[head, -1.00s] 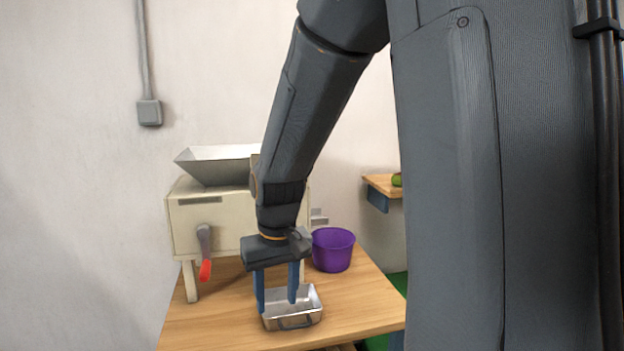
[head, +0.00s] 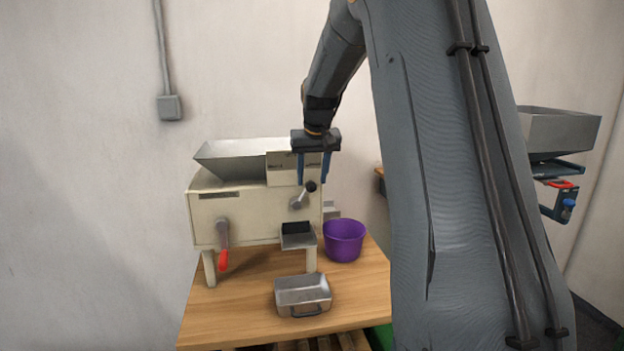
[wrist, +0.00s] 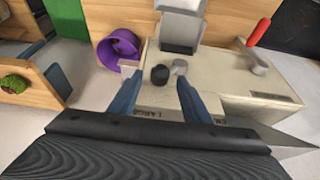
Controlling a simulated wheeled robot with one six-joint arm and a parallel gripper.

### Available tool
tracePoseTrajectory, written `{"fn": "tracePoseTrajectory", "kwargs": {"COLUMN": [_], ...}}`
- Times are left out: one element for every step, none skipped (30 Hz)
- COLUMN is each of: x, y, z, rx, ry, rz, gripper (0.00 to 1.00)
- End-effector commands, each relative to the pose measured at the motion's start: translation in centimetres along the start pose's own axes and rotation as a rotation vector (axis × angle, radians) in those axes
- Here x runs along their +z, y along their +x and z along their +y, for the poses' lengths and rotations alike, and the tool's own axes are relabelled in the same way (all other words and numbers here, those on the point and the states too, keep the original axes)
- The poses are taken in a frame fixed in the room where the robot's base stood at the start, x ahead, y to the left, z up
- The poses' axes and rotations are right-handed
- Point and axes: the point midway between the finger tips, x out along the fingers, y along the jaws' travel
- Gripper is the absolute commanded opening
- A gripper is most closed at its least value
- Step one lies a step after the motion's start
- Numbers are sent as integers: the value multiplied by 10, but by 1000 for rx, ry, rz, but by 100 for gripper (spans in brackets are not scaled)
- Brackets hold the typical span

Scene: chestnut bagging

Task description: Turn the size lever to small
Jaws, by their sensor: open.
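The size lever (head: 299,201) is a grey metal arm with a black knob on the front of the cream machine (head: 235,215). In the head view it tilts up and to the right. In the wrist view the black knob (wrist: 160,75) lies beside the metal hub (wrist: 180,67), on the side of the printed word LARGE. A second label, partly hidden, starts with SM. My gripper (head: 312,179) is open, its blue fingers pointing down just above the knob. In the wrist view the knob appears between the fingertips; I cannot tell whether they touch it.
A red-handled crank (head: 223,245) hangs at the machine's left. A metal chute (head: 298,241) sits below the lever, above a metal tray (head: 303,297) on the wooden table (head: 235,315). A purple bucket (head: 344,240) stands to the right. A hopper (head: 230,160) tops the machine.

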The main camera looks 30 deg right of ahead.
Motion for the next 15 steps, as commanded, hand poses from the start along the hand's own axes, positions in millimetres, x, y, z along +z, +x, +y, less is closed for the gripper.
{"fn": "tracePoseTrajectory", "kwargs": {"x": [0,0,0,0,0,0,0,0,0,0,0,0,0,0,0], "y": [6,10,14,16,18,20,22,23,24,24,24,24,24,24,24], "z": [0,0,0,0,0,0,0,0,0,0,0,0,0,0,0], "rx": [0,0,0,0,0,0,0,0,0,0,0,0,0,0,0], "ry": [0,0,0,0,0,0,0,0,0,0,0,0,0,0,0], "rz": [-2,-3,-2,-1,0,0,0,0,0,0,0,0,0,0,0], "gripper": [44,44,44,44,44,44,44,44,44,44,44,44,44,44,44]}}
